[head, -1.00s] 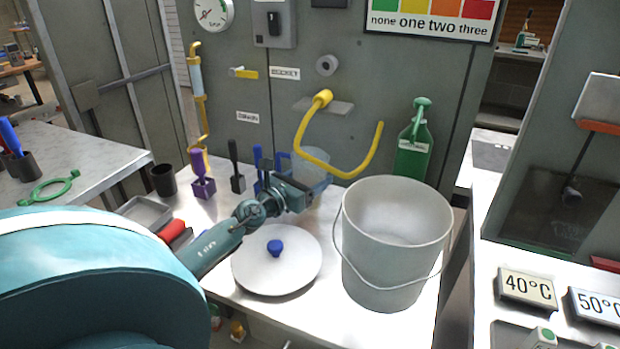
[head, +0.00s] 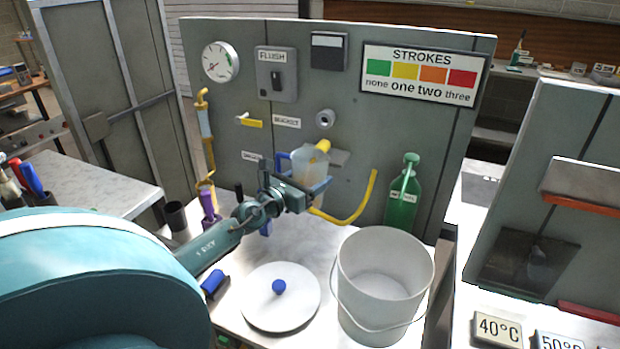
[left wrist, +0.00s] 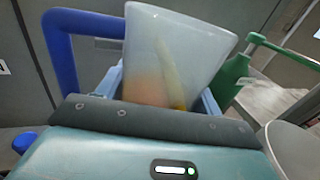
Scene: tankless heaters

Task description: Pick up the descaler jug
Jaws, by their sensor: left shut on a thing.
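The descaler jug (head: 308,167) is a translucent tapered jug with a blue handle, in front of the grey panel. My left gripper (head: 318,190) is shut around its body and holds it upright or nearly so, above the bench. In the left wrist view the jug (left wrist: 180,50) stands between the light blue fingers of my left gripper (left wrist: 168,98), with the blue handle at left. Yellow and orange tones show through its wall. Its lower part is hidden by the gripper. My right gripper is out of view.
A white bucket (head: 352,270) stands at the bench's front right, beside a white lid (head: 262,308) with a blue knob. A yellow hose (head: 369,195) hangs from the panel close behind the jug. A green bottle (head: 401,212) stands at the back right.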

